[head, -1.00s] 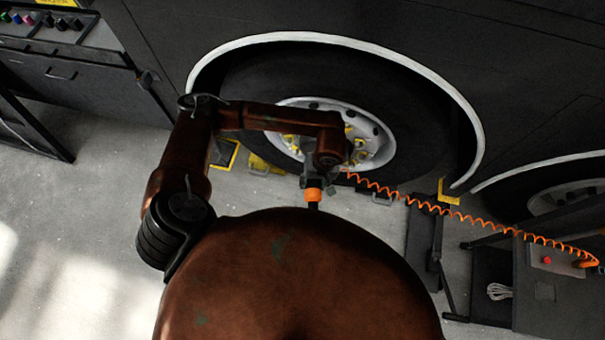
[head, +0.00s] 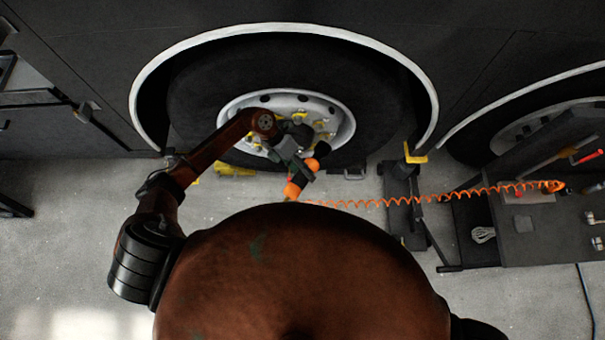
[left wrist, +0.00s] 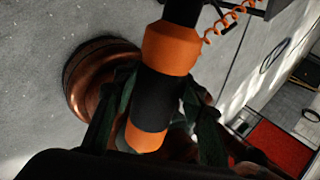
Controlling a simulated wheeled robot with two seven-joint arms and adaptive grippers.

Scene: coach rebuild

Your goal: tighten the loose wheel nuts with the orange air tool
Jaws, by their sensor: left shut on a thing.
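The orange and black air tool (head: 301,180) is held in my left gripper (head: 296,158), which is shut on it in front of the wheel. In the left wrist view the tool (left wrist: 172,50) lies between the dark green fingers (left wrist: 160,110). An orange coiled hose (head: 400,199) runs from it to the right. The wheel (head: 232,104) has a silver rim with yellow-marked nuts (head: 322,128) around the hub. The tool's black end is near the rim's lower right; I cannot tell if it touches a nut. My arm and gripper hide part of the hub. My right gripper is not in view.
A dark bench (head: 550,235) with tools stands at the right. A stand with a yellow top (head: 415,158) is right of the wheel. A yellow chock (head: 235,170) lies below the tyre on the left. Grey floor (head: 80,240) is clear at the left.

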